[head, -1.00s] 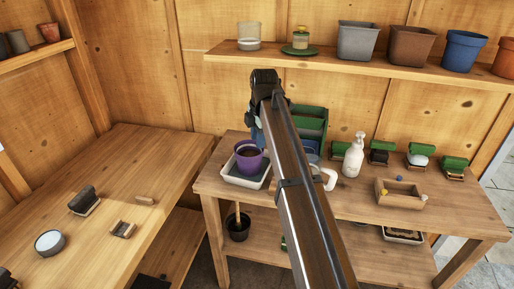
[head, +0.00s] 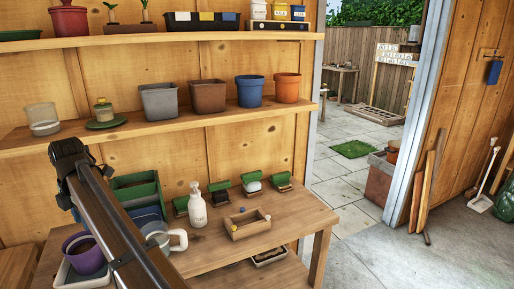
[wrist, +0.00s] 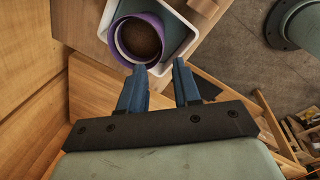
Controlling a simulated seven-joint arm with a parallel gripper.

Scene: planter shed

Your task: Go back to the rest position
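My gripper (wrist: 159,67) is open in the wrist view, with its two blue fingers apart and nothing between them. Below it is a purple pot (wrist: 116,38) with dark soil, standing in a white tray (wrist: 184,42). In the head view my arm stretches up from the bottom left, and its end mostly hides the gripper. The purple pot (head: 88,260) and the tray (head: 97,279) are at the lower left of the head view, partly behind my arm.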

